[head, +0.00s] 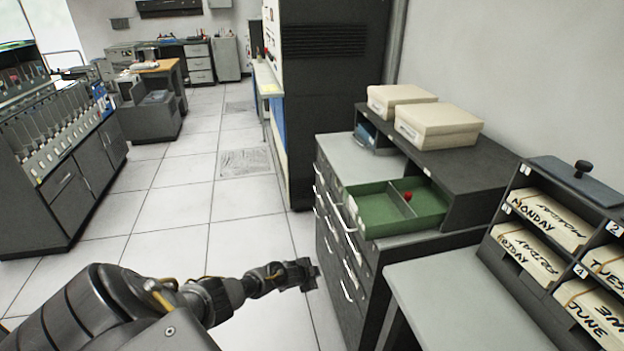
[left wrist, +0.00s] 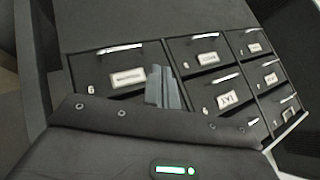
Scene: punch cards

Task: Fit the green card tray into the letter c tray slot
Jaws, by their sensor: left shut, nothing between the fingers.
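The green card tray (head: 375,213) is an open tray with a divider and a small red knob-like thing. It sits on top of the dark drawer cabinet, at the front of a dark slotted housing (head: 470,165), and its back end seems to lie inside an opening; how far in is hidden. No letter c is legible on the housing. My left gripper (head: 308,273) is shut and empty, below and left of the tray, beside the cabinet's drawer fronts. Its closed fingers (left wrist: 163,88) show in the left wrist view. My right gripper is out of view.
The cabinet's drawer handles (head: 348,290) stick out near my left gripper. Labelled drawers (left wrist: 125,78) fill the left wrist view. Two cream boxes (head: 438,128) stand on the housing. A card rack (head: 545,235) stands on the right. The tiled floor (head: 170,235) on the left is clear.

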